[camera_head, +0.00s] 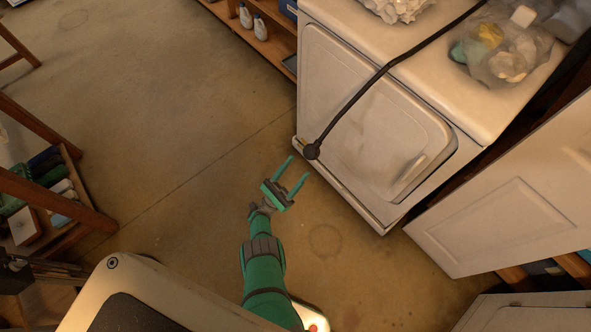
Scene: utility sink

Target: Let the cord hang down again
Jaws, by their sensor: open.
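A dark cord (398,59) runs from the upper right over the top of a white appliance (323,93) and down across its front. Its lower end is a round dark knob (312,151) near the appliance's bottom left corner. My gripper (299,171) is open with nothing between its two green fingers. The fingers point toward the appliance, and in the picture they are just below the knob, apart from it. I cannot tell how far apart in depth they are.
A clear bag (503,52) of items and white cloth (397,8) lie on the appliance. A white panel (506,187) stands at right. Wooden shelves with bottles (246,16) are behind, and a wooden rack (75,215) is at left. The floor (190,110) between is free.

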